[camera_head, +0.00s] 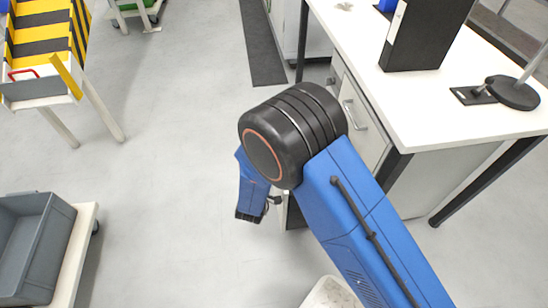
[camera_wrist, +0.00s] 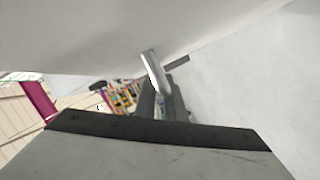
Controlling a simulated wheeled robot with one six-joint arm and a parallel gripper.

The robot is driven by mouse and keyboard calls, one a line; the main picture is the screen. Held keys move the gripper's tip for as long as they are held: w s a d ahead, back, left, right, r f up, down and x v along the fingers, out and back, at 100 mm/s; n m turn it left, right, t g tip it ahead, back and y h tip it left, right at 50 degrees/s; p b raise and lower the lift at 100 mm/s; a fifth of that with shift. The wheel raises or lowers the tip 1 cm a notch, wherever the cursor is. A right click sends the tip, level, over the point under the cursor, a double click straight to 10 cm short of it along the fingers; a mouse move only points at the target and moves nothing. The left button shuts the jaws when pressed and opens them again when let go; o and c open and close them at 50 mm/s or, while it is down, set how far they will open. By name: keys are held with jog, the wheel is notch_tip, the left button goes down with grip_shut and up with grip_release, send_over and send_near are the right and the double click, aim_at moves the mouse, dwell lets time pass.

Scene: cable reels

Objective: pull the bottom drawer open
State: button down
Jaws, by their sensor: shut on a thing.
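A white drawer cabinet (camera_head: 362,122) stands under the desk, and an upper drawer handle (camera_head: 354,114) shows on its front. The bottom drawer is hidden behind my arm in the head view. In the wrist view, a pale drawer front (camera_wrist: 90,35) fills the top, with a silver bar handle (camera_wrist: 154,72) on it. My gripper (camera_wrist: 162,88) is at this handle, its dark fingers shut on it. In the head view my gripper's fingers are hidden by my arm. How far the drawer stands open cannot be told.
The white desk (camera_head: 440,105) carries a black box (camera_head: 425,35) and a lamp base (camera_head: 512,93). A grey bin (camera_head: 35,245) on a cart stands at lower left, and a striped yellow-black stand (camera_head: 45,35) at upper left. The floor (camera_head: 165,150) between is clear.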

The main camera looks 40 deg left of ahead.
jog(key=shift+s, duration=0.1)
dwell(0.3)
jog(key=c, duration=2.1)
grip_release()
jog(key=shift+a, duration=0.1)
jog(key=v, duration=1.7)
jog(key=shift+s+r, duration=0.1)
jog(key=shift+s, duration=0.1)
jog(key=shift+s, duration=0.1)
